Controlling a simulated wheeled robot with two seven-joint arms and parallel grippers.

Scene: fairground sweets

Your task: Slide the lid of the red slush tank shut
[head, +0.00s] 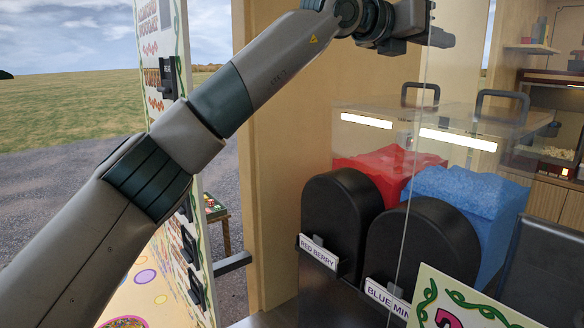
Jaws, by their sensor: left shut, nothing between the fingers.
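The red slush tank is a clear box holding red slush (385,165), with a black rounded front (341,222) and a "RED BERRY" label (318,252). Its clear lid carries a dark handle (421,86) at the top. How far the lid is open is hard to tell through the clear walls. My left gripper (441,38) is shut and empty, above the red tank's handle in the picture and apart from it. My right gripper is not in view.
The blue slush tank (470,195) stands right of the red one, with its own dark handle (503,95). A clear upright pane edge crosses in front of the tanks. A sign (470,305) stands at the front right. A wooden post (275,160) rises left of the tanks.

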